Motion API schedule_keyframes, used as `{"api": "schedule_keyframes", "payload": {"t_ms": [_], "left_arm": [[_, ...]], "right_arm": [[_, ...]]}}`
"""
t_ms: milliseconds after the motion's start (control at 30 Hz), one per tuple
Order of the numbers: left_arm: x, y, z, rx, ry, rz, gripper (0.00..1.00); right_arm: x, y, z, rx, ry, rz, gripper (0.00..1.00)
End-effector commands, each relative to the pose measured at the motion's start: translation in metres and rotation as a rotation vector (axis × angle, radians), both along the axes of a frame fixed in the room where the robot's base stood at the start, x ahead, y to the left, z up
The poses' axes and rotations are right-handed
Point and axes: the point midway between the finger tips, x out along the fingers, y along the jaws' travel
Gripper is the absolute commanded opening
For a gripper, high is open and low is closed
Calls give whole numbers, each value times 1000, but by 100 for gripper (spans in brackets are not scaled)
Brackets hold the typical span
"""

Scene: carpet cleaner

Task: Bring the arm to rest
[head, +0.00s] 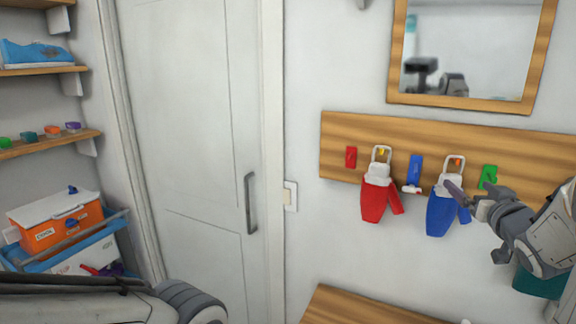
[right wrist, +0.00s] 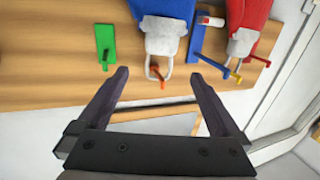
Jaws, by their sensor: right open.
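My right gripper (head: 462,194) comes in from the right, in front of the wall rack (head: 340,135). In the right wrist view its two fingers (right wrist: 160,75) are spread wide with nothing between the tips. A blue hanging item with a white top (head: 440,213) hangs by its loop on an orange hook (head: 457,161). In the head view the gripper overlaps its right side; contact cannot be told. The right wrist view shows the blue item (right wrist: 168,8) beyond the open fingers. My left gripper is out of view; only part of my left arm shows at the lower left.
A red hanging item (head: 374,200) hangs left of the blue one. Red, blue and green hooks (head: 488,177) are on the rack. A mirror (head: 470,99) is above, and a wooden surface (head: 345,307) below. A door (head: 185,120) and shelves (head: 50,142) are at the left.

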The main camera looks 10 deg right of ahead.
Motion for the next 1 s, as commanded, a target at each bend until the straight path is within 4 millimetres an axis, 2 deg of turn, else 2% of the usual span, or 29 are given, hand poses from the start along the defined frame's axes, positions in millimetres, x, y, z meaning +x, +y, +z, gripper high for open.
{"api": "schedule_keyframes", "payload": {"t_ms": [200,600,767,1000], "left_arm": [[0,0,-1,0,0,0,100],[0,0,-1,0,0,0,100],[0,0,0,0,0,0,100],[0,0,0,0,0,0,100]], "right_arm": [[19,-6,-1,0,0,1,100],[21,-6,0,0,-1,-1,100],[9,-4,1,1,-1,-3,100],[-26,15,1,-1,-2,-3,100]]}}
